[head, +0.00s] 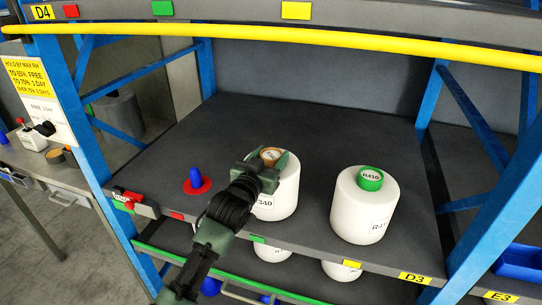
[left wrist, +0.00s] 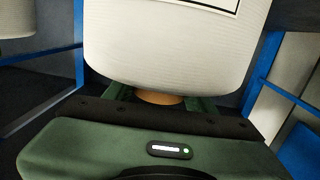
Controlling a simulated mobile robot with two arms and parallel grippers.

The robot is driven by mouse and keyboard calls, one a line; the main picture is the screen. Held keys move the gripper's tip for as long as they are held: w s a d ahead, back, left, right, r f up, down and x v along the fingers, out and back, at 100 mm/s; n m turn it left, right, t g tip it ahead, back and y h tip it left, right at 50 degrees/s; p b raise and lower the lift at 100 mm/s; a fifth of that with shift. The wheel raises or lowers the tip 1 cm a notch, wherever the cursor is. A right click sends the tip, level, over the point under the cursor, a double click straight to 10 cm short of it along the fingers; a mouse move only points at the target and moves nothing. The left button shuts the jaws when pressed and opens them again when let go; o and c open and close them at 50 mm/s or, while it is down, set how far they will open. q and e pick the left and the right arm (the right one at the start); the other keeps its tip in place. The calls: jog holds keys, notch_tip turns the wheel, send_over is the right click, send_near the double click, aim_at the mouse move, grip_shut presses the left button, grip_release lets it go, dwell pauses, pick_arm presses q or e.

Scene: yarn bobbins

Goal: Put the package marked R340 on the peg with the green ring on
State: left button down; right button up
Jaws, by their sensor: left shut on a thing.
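The white package (head: 282,194) has a brown core top, and the end of its label reads 340. My left gripper (head: 267,160) is shut on that core from above, and the package stands upright. In the left wrist view the package (left wrist: 180,45) fills the top, with its tan core (left wrist: 160,98) between the green fingers. I cannot tell whether it rests on the shelf or hangs just above it. A blue peg (head: 196,177) with a red ring (head: 204,187) at its foot stands bare to its left. I see no green-ringed peg clearly. My right gripper is out of view.
A second white package (head: 365,212) with a green core marked R410 stands to the right on the grey shelf (head: 285,115). White packages (head: 341,271) stand on the level below. A yellow bar (head: 300,40) crosses above, and blue posts (head: 75,120) flank the shelf.

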pick_arm(q)
jog(key=shift+r, duration=0.2)
jog(key=shift+c, duration=2.4)
grip_release()
jog(key=shift+o, duration=0.3)
jog(key=shift+s, duration=0.15)
jog(key=shift+f, duration=0.1)
jog(key=shift+f, duration=0.4)
jog(key=shift+r+b+v, duration=0.2)
jog(key=shift+b+v, duration=0.35)
jog(key=shift+v, duration=1.4)
jog(key=shift+r+b+v, duration=0.2)
jog(key=shift+b+v, duration=0.3)
jog(key=shift+v, duration=1.45)
